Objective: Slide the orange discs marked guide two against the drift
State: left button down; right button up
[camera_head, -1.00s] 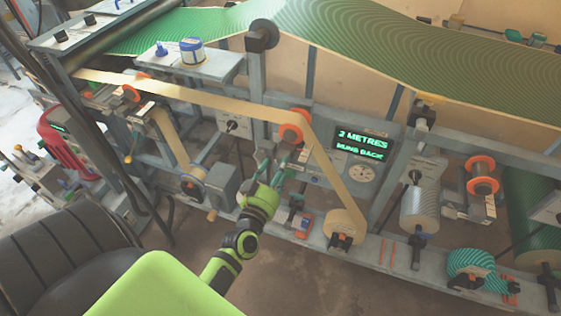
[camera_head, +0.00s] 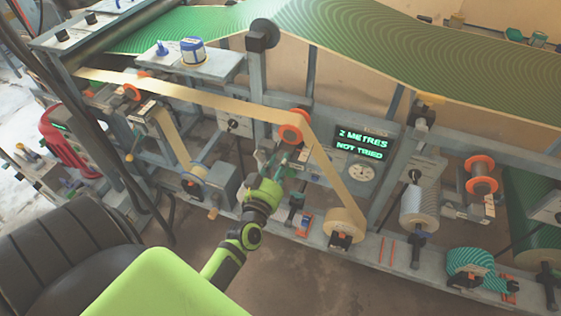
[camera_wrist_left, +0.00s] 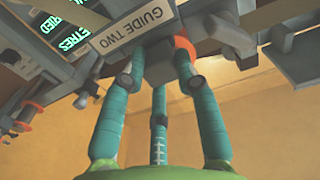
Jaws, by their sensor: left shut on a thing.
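The orange discs (camera_head: 290,134) sit on a roller with the tan web passing over it, in the middle of the machine. In the left wrist view, orange (camera_wrist_left: 185,46) shows just behind the plate lettered GUIDE TWO (camera_wrist_left: 131,27). My left gripper (camera_head: 282,160) is just below the discs. In the wrist view its teal fingers (camera_wrist_left: 159,84) close in around a pale grey part beside the orange. The fingers hide the exact contact. My right gripper is not in view.
The tan web (camera_head: 205,97) runs down to a lower roll (camera_head: 344,224). A grey box with a crank (camera_head: 222,180) stands left of my gripper. Floor in front is bare.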

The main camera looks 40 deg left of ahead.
pick_arm(q)
jog(key=shift+s+d+f, duration=0.1)
jog(key=shift+s+d, duration=0.05)
jog(key=shift+s, duration=0.45)
jog(key=c, duration=0.9)
grip_release()
jog(key=shift+s, duration=0.2)
jog(key=v, duration=1.2)
